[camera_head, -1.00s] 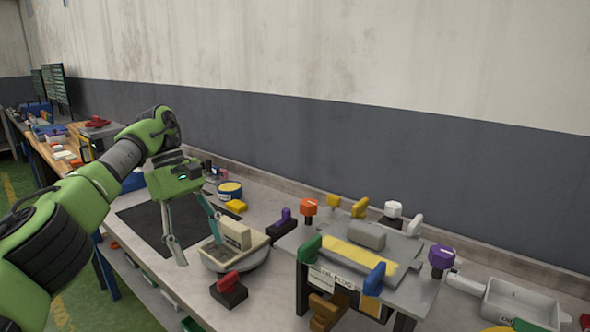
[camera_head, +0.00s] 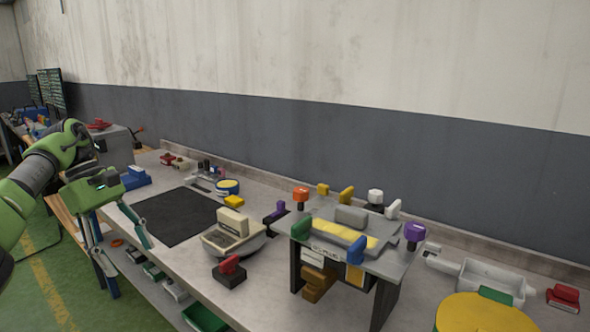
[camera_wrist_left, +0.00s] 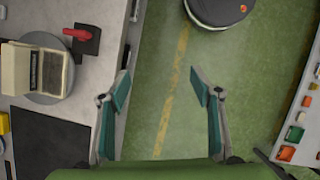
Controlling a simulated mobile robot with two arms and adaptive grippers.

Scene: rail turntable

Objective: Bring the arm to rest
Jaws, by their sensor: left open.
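My left arm comes in from the left in the head view, and its gripper (camera_head: 122,262) hangs fingers-down at the left front edge of the workbench. In the left wrist view the two teal-padded fingers (camera_wrist_left: 158,88) stand wide apart with nothing between them. Below them is green floor (camera_wrist_left: 160,130) with a yellow line. The gripper is empty and apart from the bench objects. My right gripper does not show in either view.
The workbench (camera_head: 180,272) holds a black mat (camera_head: 177,216), a tray on a round turntable (camera_head: 238,240), a red-handled block (camera_head: 230,270) and a raised fixture with coloured knobs (camera_head: 385,265). A dark round object (camera_wrist_left: 218,10) stands on the floor. Open bins sit on the lower shelf.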

